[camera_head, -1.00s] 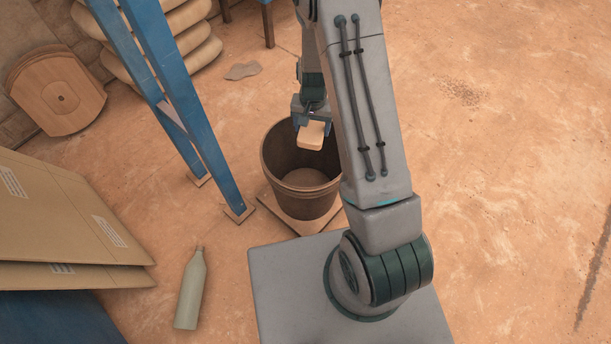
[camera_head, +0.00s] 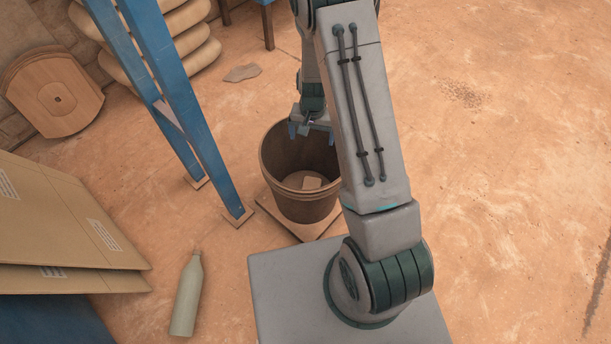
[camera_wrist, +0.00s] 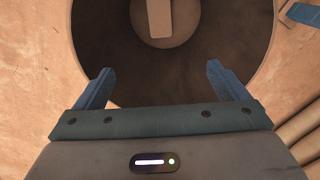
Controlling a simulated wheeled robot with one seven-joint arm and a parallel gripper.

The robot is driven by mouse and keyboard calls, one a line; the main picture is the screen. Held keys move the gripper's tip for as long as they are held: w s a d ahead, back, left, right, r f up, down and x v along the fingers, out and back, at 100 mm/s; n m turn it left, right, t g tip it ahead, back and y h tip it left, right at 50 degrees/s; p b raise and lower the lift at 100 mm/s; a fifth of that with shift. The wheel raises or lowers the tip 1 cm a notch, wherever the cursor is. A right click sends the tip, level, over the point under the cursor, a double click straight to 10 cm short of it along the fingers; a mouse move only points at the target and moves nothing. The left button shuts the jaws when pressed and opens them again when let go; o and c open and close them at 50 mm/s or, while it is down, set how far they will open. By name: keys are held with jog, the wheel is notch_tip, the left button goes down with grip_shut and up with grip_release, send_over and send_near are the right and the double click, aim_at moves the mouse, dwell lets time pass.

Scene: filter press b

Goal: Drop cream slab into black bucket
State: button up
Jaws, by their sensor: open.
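The black bucket (camera_head: 284,168) looks dark brown and stands upright on a flat square board. The cream slab (camera_head: 312,183) lies inside it, on the bucket's floor. My gripper (camera_head: 312,132) is open and empty above the bucket's far part. In the wrist view my gripper (camera_wrist: 157,88) shows its two blue fingers spread wide, with nothing between them.
A blue steel frame (camera_head: 182,110) stands just left of the bucket. A green bottle (camera_head: 187,295) lies or stands near the front. Cardboard sheets (camera_head: 65,225) fill the left side, and stacked sacks (camera_head: 190,40) are behind. The floor on the right is clear.

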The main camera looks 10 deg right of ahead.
notch_tip(320, 180, up, 14)
jog(key=p, duration=0.4)
jog(key=shift+f, duration=0.1)
dwell(0.3)
jog(key=s+r+n+t+p, duration=0.1)
jog(key=s+r+p, duration=0.5)
jog(key=r, duration=0.8)
jog(key=s+r+n+t+p, duration=0.1)
jog(key=s+r+p, duration=0.6)
jog(key=r, duration=0.7)
jog(key=s+r+n+p, duration=0.2)
jog(key=s+r+p, duration=0.5)
jog(key=r+p, duration=0.3)
notch_tip(320, 180, up, 4)
jog(key=shift+s+r+n+t, duration=0.2)
jog(key=shift+s+n+t, duration=0.1)
jog(key=shift+t, duration=0.1)
jog(key=shift+c, duration=0.2)
